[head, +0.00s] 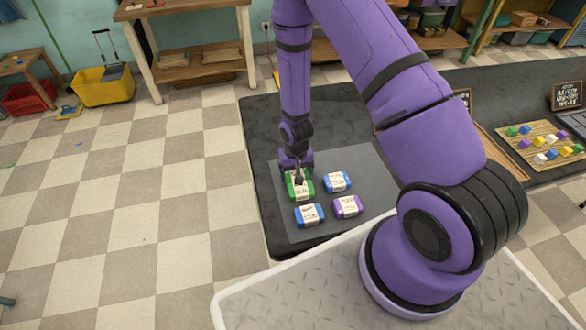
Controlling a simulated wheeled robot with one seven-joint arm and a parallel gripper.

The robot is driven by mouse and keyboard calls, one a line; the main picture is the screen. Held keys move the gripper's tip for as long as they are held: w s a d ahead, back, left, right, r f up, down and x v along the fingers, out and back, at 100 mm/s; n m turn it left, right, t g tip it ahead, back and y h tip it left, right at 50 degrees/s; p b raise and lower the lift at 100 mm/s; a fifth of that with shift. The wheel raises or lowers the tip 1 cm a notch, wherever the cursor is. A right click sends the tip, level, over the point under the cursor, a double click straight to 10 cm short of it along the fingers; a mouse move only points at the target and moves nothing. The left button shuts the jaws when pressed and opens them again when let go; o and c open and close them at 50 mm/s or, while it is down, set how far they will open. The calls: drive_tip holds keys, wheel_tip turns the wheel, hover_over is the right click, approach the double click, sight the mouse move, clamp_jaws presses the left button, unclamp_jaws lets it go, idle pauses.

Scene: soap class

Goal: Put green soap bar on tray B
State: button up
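The green soap bar (299,188), with a pale paper wrap around it, is at the upper left of a group of soap bars on a grey mat (279,205) on the dark counter. My gripper (299,178) points down right at the green bar and overlaps its top in the head view. The fingers are too small to tell whether they are open or closed on it. A wooden-edged tray (508,157) is partly hidden behind my arm. No tray label that I can read as B shows.
Two blue bars (337,182) (309,215) and a purple bar (348,206) lie close to the green one. A board with several coloured cubes (544,143) is at the right. Small dark signs (568,96) stand behind.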

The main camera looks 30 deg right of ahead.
drive_tip(key=shift+f, duration=0.45)
drive_tip(key=shift+f, duration=0.1)
drive_tip(key=o, duration=0.8)
